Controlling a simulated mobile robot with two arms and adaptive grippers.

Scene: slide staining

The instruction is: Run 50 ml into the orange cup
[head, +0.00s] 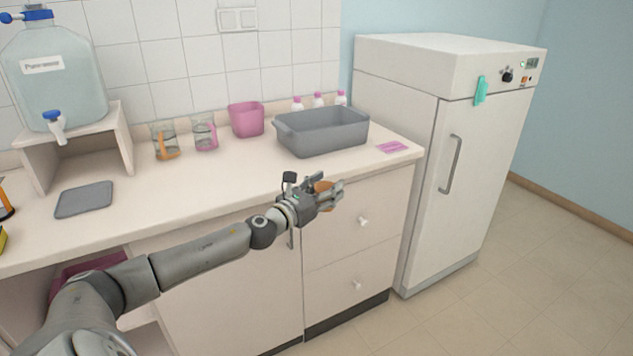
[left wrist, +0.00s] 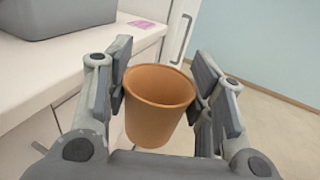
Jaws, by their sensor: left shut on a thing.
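My left gripper (head: 328,190) is shut on the orange cup (head: 322,186), in front of the counter's front edge near the drawers. In the left wrist view the orange cup (left wrist: 158,108) stands between the two fingers with its open rim facing up toward the camera; the visible inside looks empty. The large clear carboy (head: 60,80) of liquid, with a white label and a blue-handled white tap (head: 56,125), stands on a raised stand at the far left of the counter. The tap's spout overhangs the stand's front. My right gripper is not in view.
A grey flat pad (head: 84,199) lies on the counter before the stand. Two glass beakers, one orange-marked (head: 165,141) and one pink-marked (head: 204,133), a pink container (head: 246,119) and a grey tub (head: 322,133) line the back. The counter's front middle is clear. A white cabinet (head: 440,150) stands right.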

